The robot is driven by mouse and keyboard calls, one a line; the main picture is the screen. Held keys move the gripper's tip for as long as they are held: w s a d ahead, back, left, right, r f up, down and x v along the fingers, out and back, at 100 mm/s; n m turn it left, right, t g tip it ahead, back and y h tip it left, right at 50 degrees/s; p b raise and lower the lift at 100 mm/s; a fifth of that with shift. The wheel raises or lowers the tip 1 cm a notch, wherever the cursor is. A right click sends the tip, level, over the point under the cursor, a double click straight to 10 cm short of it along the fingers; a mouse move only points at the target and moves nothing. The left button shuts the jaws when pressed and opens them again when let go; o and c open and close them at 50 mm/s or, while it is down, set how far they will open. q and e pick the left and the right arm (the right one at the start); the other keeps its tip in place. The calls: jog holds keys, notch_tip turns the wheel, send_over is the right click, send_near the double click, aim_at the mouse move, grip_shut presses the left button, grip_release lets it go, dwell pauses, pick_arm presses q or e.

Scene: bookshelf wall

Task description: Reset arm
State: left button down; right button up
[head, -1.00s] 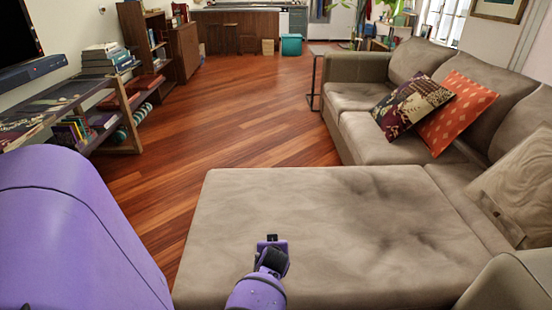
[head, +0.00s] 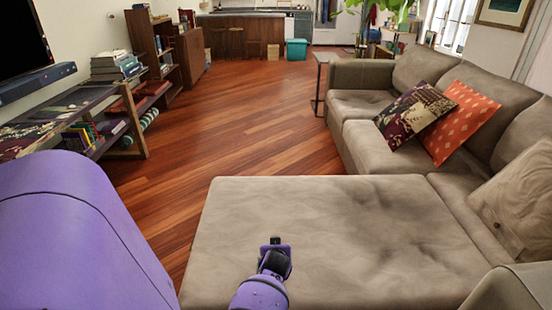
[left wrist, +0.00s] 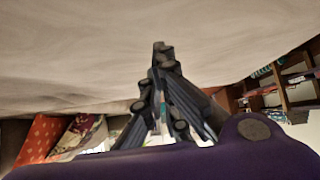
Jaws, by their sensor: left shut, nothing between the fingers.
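My left gripper (head: 276,242) shows at the bottom middle of the head view, over the front section of the grey-brown sofa (head: 310,225). Its dark fingers are together and empty in the left wrist view (left wrist: 160,48). That view is upside down, with the sofa fabric (left wrist: 80,50) filling the top part. I cannot tell the exact gap between fingertips and fabric. A large purple part of my own body fills the lower left of the head view. My right gripper is not in view.
Two cushions, one patterned (head: 415,113) and one orange (head: 459,122), lean on the sofa. A low shelf (head: 142,148) with books stands at the left, beyond it a bookcase (head: 143,45). Open wooden floor (head: 235,115) lies between. A small side table (head: 320,85) stands by the sofa.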

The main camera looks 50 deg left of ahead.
pick_arm(q)
jog(key=p+v, duration=0.1)
jog(key=v, duration=0.9)
jog(key=shift+a+r, duration=0.2)
jog(key=shift+r, duration=0.25)
